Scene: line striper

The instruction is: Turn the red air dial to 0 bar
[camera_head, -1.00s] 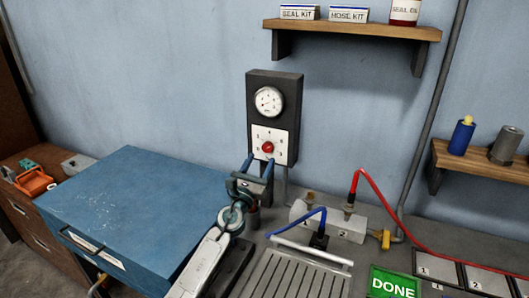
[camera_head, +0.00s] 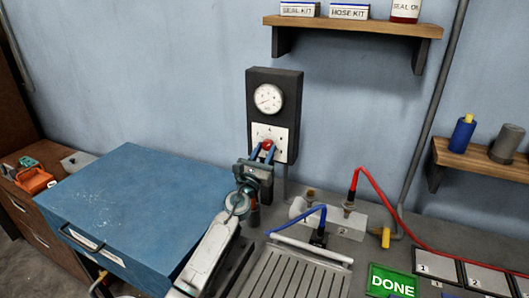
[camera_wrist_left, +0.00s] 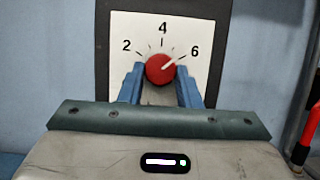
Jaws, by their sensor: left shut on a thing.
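The red air dial (camera_head: 267,145) sits on a white plate (camera_head: 283,140) low on the dark wall panel. In the left wrist view the dial (camera_wrist_left: 160,68) has a white mark pointing up and right, toward the 6. The numbers 2, 4 and 6 show on the plate; its lower part is hidden by my gripper. My left gripper (camera_head: 262,151) has its blue fingers on either side of the dial, shut on it. A round white gauge (camera_head: 268,99) is above the dial; its reading is too small to tell. My right gripper is not in view.
A blue cabinet (camera_head: 130,205) stands left of my arm. A grey block with hoses (camera_head: 345,222), a ribbed tray (camera_head: 297,275) and a green DONE button (camera_head: 392,282) are at the right. A wooden shelf (camera_head: 360,23) hangs above right.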

